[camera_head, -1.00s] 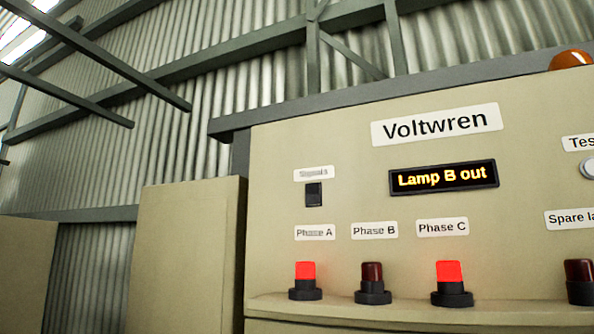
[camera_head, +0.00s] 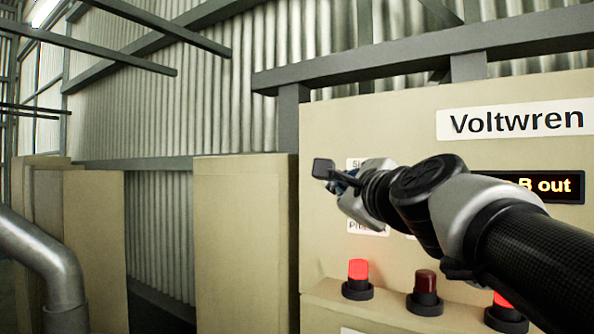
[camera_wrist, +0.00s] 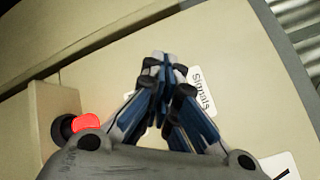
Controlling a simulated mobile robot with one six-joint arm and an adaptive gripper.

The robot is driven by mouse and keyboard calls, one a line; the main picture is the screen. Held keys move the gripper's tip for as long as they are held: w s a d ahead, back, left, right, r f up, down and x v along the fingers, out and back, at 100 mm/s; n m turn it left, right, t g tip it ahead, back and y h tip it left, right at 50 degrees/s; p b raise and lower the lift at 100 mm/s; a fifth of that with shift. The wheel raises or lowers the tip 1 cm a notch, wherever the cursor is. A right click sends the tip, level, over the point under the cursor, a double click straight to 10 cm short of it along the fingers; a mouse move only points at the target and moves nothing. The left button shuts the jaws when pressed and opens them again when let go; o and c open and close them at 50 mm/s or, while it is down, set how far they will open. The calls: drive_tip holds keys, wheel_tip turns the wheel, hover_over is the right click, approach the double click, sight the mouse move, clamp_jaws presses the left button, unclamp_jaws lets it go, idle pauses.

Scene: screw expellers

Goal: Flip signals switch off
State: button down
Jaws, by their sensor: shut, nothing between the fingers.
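The signals switch is hidden in both current views, so its position cannot be seen. Its "Signals" label (camera_wrist: 203,91) shows beside my fingers in the wrist view, and only its left edge shows in the head view (camera_head: 353,163). My gripper (camera_wrist: 160,58) is shut and empty, with its fingertips together in front of the beige panel close to the label. In the head view my gripper (camera_head: 350,176) is mostly hidden behind my wrist. I cannot tell whether the fingertips touch the panel or the switch.
The Phase A lamp (camera_head: 358,272) glows red and the Phase B lamp (camera_head: 425,288) is dark, both on a ledge below. The Phase C lamp (camera_head: 505,308) is partly behind my arm. The display (camera_head: 560,187) is partly covered. A beige cabinet (camera_head: 245,240) stands left.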

idle(0.3)
drive_tip(key=w+d+r, duration=0.1)
drive_tip(key=w+d, duration=0.4)
drive_tip(key=w, duration=0.2)
drive_tip(key=shift+b, duration=0.45)
idle(1.2)
drive_tip(key=shift+w+d, duration=0.3)
drive_tip(key=shift+w, duration=0.1)
drive_tip(key=shift+w+d, duration=0.2)
drive_tip(key=shift+w, duration=0.05)
idle(0.7)
drive_tip(key=shift+s+a, duration=0.1)
drive_tip(key=shift+s+a, duration=0.4)
drive_tip(key=shift+s, duration=0.2)
